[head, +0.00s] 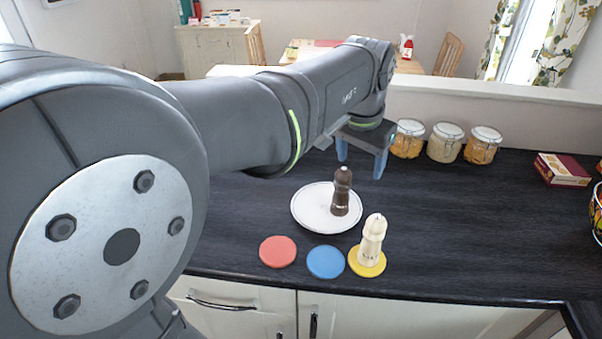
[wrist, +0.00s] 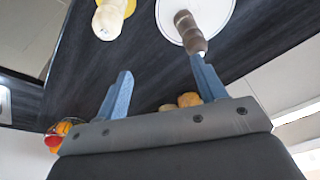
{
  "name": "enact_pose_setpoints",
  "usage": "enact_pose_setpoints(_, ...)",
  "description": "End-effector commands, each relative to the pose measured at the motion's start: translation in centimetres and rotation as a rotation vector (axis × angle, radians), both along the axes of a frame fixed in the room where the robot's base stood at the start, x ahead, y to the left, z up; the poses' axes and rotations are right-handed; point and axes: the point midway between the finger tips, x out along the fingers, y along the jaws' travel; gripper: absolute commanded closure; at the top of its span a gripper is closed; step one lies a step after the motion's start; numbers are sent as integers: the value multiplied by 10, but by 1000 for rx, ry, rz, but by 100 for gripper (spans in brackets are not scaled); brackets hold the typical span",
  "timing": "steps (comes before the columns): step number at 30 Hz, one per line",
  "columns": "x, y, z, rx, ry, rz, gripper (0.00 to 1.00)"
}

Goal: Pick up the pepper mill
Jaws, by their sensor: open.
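A dark brown mill (head: 341,192), which looks like the pepper mill, stands upright on a white plate (head: 306,215). A cream mill (head: 372,238) stands upright on a yellow disc (head: 367,268) to its front right. My gripper (head: 362,168) is open and empty, with its blue fingers pointing down behind and above the plate. In the wrist view the brown mill (wrist: 190,32) shows beyond the right fingertip of my gripper (wrist: 163,78), outside the gap between the fingers. The cream mill (wrist: 108,20) and the plate (wrist: 222,14) are at the top of that view.
A red disc (head: 278,251) and a blue disc (head: 325,262) lie along the front of the dark counter (head: 460,220). Jars (head: 445,142) stand at the back, with a red box (head: 563,169) to the right. A fruit basket (head: 597,212) is at the right edge. The counter's right middle is clear.

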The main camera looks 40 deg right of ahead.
Motion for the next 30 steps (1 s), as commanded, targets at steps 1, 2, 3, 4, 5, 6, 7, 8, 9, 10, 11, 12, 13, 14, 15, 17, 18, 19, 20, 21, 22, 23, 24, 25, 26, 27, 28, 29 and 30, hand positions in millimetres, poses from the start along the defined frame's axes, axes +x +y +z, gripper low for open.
enact_pose_setpoints(1,18,3,5,-49,-7,93,36)
enact_pose_setpoints(2,25,3,8,-78,-10,140,36)
enact_pose_setpoints(3,35,4,12,-110,-13,196,36)
enact_pose_setpoints(4,40,5,14,-129,-15,229,36)
enact_pose_setpoints(5,45,5,15,-145,-15,256,36)
enact_pose_setpoints(6,49,5,15,-160,-15,282,36)
enact_pose_setpoints(7,51,4,14,-167,-16,294,36)
enact_pose_setpoints(8,53,4,12,-171,-15,302,36)
enact_pose_setpoints(9,54,2,8,-173,-15,307,36)
enact_pose_setpoints(10,55,0,3,-173,-15,307,36)
enact_pose_setpoints(11,56,-1,-2,-171,-14,306,36)
enact_pose_setpoints(12,57,-4,-11,-170,-14,305,36)
enact_pose_setpoints(13,58,-6,-17,-169,-13,304,36)
enact_pose_setpoints(14,60,-9,-23,-170,-15,304,36)
enact_pose_setpoints(15,61,-12,-32,-168,-13,303,36)
enact_pose_setpoints(17,64,-16,-44,-168,-13,303,36)
enact_pose_setpoints(18,65,-19,-52,-168,-13,303,36)
enact_pose_setpoints(19,66,-21,-58,-168,-14,302,36)
enact_pose_setpoints(20,68,-23,-63,-169,-14,302,36)
enact_pose_setpoints(21,69,-26,-71,-169,-14,302,36)
enact_pose_setpoints(22,70,-27,-75,-170,-15,302,36)
enact_pose_setpoints(23,71,-29,-80,-169,-14,302,36)
enact_pose_setpoints(24,72,-31,-85,-170,-14,302,36)
enact_pose_setpoints(25,73,-32,-87,-171,-16,301,36)
enact_pose_setpoints(26,73,-33,-90,-171,-16,301,36)
enact_pose_setpoints(27,74,-34,-92,-171,-16,301,36)
enact_pose_setpoints(28,74,-34,-94,-171,-16,301,36)
enact_pose_setpoints(29,74,-35,-95,-172,-16,301,36)
enact_pose_setpoints(30,75,-35,-97,-172,-16,301,36)
